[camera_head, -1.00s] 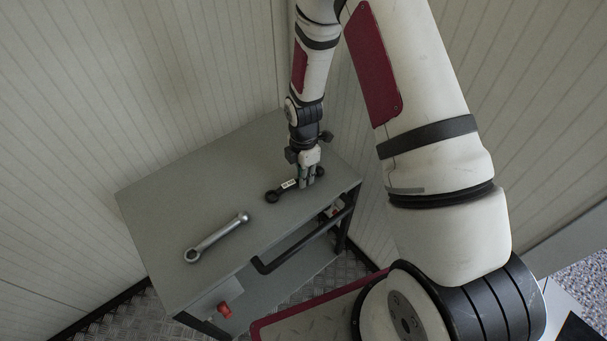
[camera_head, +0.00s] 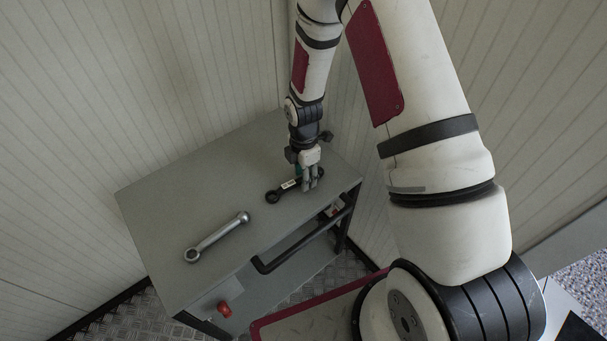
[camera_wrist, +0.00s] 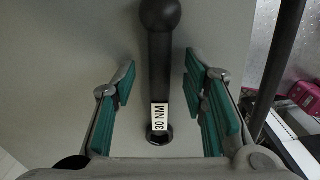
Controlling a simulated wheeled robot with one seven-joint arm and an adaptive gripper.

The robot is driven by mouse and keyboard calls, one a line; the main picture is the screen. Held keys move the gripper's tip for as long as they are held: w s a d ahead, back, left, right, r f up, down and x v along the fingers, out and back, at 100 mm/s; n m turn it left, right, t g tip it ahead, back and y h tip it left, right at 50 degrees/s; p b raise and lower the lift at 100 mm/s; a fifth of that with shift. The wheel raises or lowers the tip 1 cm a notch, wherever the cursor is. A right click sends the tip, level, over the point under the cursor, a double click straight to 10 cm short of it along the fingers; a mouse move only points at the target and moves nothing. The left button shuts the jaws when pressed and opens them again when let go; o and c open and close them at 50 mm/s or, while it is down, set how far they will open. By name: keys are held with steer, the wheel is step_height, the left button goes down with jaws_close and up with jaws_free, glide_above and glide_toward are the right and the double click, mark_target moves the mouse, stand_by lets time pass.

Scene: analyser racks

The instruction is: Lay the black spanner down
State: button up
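The black spanner (camera_head: 275,196) lies on the grey top of the cart (camera_head: 170,200), near its right end. A white label on it reads "30 NM" in the wrist view, where the spanner (camera_wrist: 160,65) runs upright in the picture between the fingers. My gripper (camera_head: 311,186) is over the spanner's right part in the head view. In the wrist view my gripper (camera_wrist: 160,95) is open, its green pads standing clear of the spanner on both sides. The gripper hides part of the spanner's right end in the head view.
A silver spanner (camera_head: 218,236) lies to the left on the same top. A black handle bar (camera_head: 300,243) runs along the cart's front edge, with a red knob (camera_head: 224,309) below. The back left of the top is bare. Ribbed walls stand close behind.

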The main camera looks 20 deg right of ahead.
step_height(320, 180, up, 22)
steer(key=s+m+t, duration=0.1)
steer(key=s+m, duration=0.2)
steer(key=m, duration=0.1)
steer(key=s+r+m+t, duration=0.3)
steer(key=s+r+m, duration=1.3)
steer(key=s, duration=0.5)
steer(key=shift+a+r+t, duration=0.15)
steer(key=shift+r+t, duration=0.15)
steer(key=shift+r, duration=0.45)
